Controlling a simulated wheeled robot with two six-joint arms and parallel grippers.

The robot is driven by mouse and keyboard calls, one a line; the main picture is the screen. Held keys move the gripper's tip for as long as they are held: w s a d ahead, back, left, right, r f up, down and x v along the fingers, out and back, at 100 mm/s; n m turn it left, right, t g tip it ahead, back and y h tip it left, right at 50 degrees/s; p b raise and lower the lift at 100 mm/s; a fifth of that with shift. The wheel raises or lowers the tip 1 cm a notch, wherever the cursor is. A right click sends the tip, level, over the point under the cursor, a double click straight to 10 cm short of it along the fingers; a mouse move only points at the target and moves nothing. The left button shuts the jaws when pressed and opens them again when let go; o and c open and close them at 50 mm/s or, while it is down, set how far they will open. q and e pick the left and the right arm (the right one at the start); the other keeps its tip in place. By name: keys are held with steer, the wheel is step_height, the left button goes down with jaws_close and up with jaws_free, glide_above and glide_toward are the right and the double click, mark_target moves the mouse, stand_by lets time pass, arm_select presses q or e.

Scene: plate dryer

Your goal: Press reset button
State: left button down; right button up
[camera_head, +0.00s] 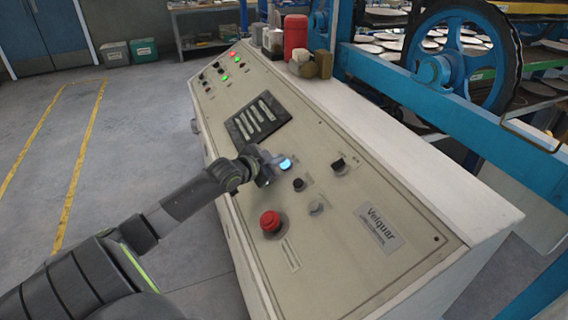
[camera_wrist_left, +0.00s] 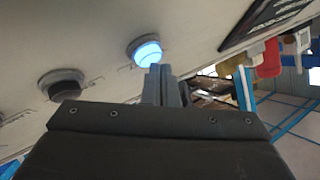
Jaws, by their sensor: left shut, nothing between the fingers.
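A blue-lit round button (camera_head: 286,164) glows on the sloped cream control panel (camera_head: 350,268). It also shows in the left wrist view (camera_wrist_left: 148,53), just beyond my fingertips. My left gripper (camera_head: 273,163) is shut and empty, with its fingertips right beside the lit button. I cannot tell whether they touch it. A dark button (camera_head: 298,184) sits close to the lit one, and a dark knob shows in the left wrist view (camera_wrist_left: 62,85). A red mushroom button (camera_head: 270,221) is nearer on the panel. No reset label is readable. My right gripper is not in view.
A black selector knob (camera_head: 338,165) and a grey knob (camera_head: 316,207) stand up from the panel. A dark slotted plate (camera_head: 258,117) lies beyond. A red canister (camera_head: 295,36) stands on the ledge. A blue frame with a wheel (camera_head: 462,56) is at right.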

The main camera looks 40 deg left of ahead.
arm_select(q)
steer(key=shift+w+d+f, duration=0.1)
steer(key=shift+f, duration=0.2)
stand_by(0.5)
steer(key=shift+s+a+r+p, duration=0.25)
steer(key=shift+s+r+p, duration=0.15)
steer(key=shift+r+p, duration=0.3)
steer(key=shift+r, duration=0.15)
steer(key=r+p, duration=0.1)
steer(key=s+r+p, duration=0.1)
steer(key=p, duration=0.1)
steer(key=s+a+r+p, duration=0.1)
steer(key=r, duration=0.1)
steer(key=shift+s+r+p, duration=0.1)
steer(key=shift+p, duration=0.3)
stand_by(0.6)
